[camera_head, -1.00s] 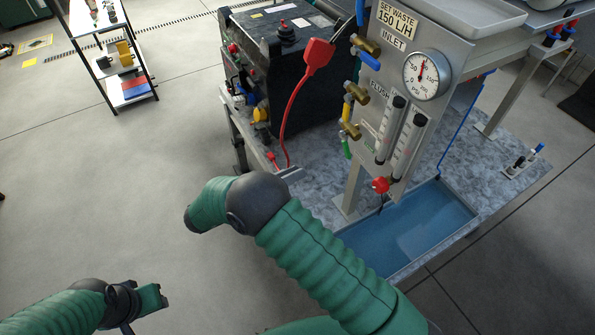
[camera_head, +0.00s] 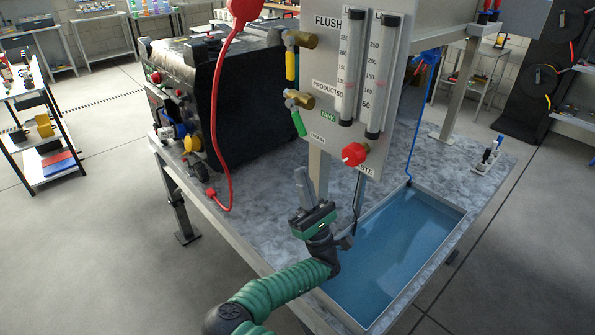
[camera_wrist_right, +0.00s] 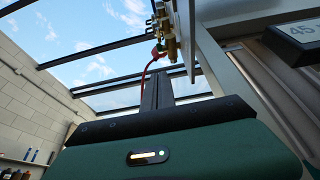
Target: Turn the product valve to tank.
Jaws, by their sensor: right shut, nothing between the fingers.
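The product valve (camera_head: 299,101) is a brass valve with a green handle (camera_head: 298,123) on the left edge of the grey panel, beside the PRODUCT label. Its handle points down, slanting slightly right. A green TANK label (camera_head: 328,115) and a DRAIN label (camera_head: 317,137) are on the panel to its right. My right gripper (camera_head: 301,172) is below the handle in the head view, pointing up, shut and empty, apart from the valve. In the right wrist view its shut fingers (camera_wrist_right: 157,90) point up toward small, partly hidden brass fittings (camera_wrist_right: 160,28). My left gripper is out of view.
The flush valve (camera_head: 298,40) with a yellow handle sits just above. A red cable (camera_head: 226,110) hangs left of the valves. A red knob (camera_head: 354,154) and two flow tubes are to the right.

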